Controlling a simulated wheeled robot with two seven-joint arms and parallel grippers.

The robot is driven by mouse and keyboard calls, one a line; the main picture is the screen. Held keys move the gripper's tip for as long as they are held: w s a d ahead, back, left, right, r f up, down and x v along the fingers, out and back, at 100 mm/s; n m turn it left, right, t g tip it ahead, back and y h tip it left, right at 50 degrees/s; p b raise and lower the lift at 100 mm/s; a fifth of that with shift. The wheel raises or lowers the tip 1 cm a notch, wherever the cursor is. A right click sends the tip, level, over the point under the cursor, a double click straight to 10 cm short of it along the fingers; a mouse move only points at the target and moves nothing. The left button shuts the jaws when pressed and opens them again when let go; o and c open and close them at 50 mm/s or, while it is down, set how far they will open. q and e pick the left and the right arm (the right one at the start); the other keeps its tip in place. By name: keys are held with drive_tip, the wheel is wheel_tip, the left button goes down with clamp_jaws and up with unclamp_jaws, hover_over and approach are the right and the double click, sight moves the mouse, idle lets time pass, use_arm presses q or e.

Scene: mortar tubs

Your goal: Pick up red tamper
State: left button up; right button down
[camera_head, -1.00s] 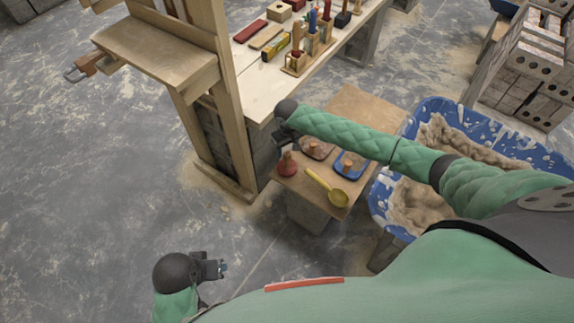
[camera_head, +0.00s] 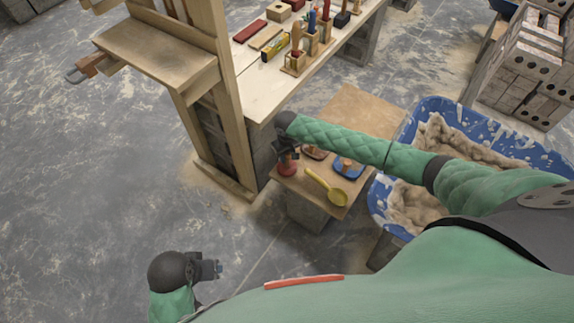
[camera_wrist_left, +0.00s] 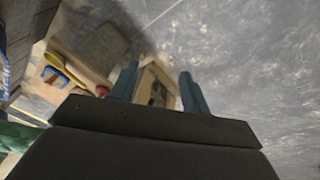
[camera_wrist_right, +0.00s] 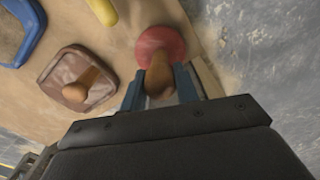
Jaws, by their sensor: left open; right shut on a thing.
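The red tamper (camera_head: 287,169) stands at the left corner of the small wooden table, with a round red base and a wooden handle. In the right wrist view its red base (camera_wrist_right: 161,43) shows beyond the fingers, and its handle (camera_wrist_right: 158,76) is between them. My right gripper (camera_head: 286,155) is over the tamper and shut on its handle; the right wrist view shows both blue fingers (camera_wrist_right: 160,88) beside the handle. I cannot tell whether the base touches the table. My left gripper (camera_head: 219,269) is open and empty, low over the floor, far from the tamper.
A blue mortar tub (camera_head: 380,203) stands to the right. A workbench (camera_head: 256,95) with tools is behind. The floor at left is clear.

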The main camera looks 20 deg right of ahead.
drive_tip(key=shift+r, duration=0.15)
drive_tip(key=shift+r, duration=0.2)
drive_tip(key=r, duration=0.2)
drive_tip(key=s+r+b, duration=0.1)
drive_tip(key=shift+d+r, duration=0.15)
drive_tip(key=shift+r, duration=0.25)
use_arm(q)
drive_tip(key=shift+t+h, duration=0.3)
drive_tip(key=shift+h, duration=0.1)
drive_tip(key=d+f, duration=0.1)
drive_tip(key=w+d+f+b, duration=0.1)
drive_tip(key=f, duration=0.1)
drive_tip(key=shift+d, duration=0.15)
use_arm(e)
drive_tip(key=s+d+r, duration=0.3)
drive_tip(key=s+r, duration=0.3)
drive_tip(key=s, duration=0.4)
drive_tip(key=shift+r, duration=0.3)
drive_tip(key=shift+d, duration=0.1)
